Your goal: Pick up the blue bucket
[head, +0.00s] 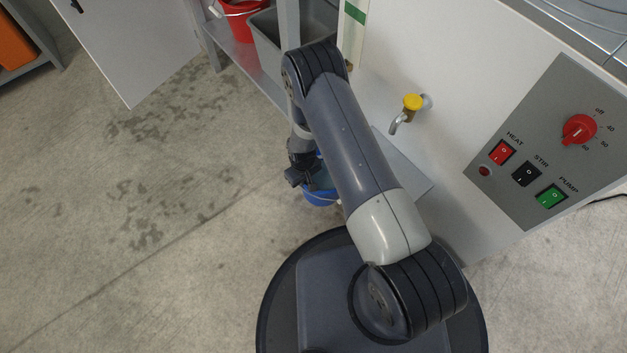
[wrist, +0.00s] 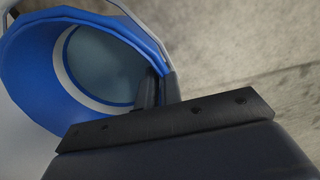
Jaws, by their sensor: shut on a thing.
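The blue bucket (head: 321,198) is below the front of my arm in the head view, mostly hidden by the arm and gripper. In the wrist view the bucket (wrist: 40,72) fills the upper left, with its open mouth, a pale ring inside and part of a white handle (wrist: 140,25) showing. My gripper (wrist: 159,88) is shut on the bucket's rim, one finger inside and one outside. In the head view my gripper (head: 312,182) is at the bucket's top. I cannot tell whether the bucket touches a surface below.
A white cabinet with a yellow-handled tap (head: 411,103) and a switch panel (head: 545,150) stands at right. A low grey shelf (head: 405,175) juts out under the tap. A red bucket (head: 243,20) and a grey bin (head: 266,40) are at the back. The floor at left is clear.

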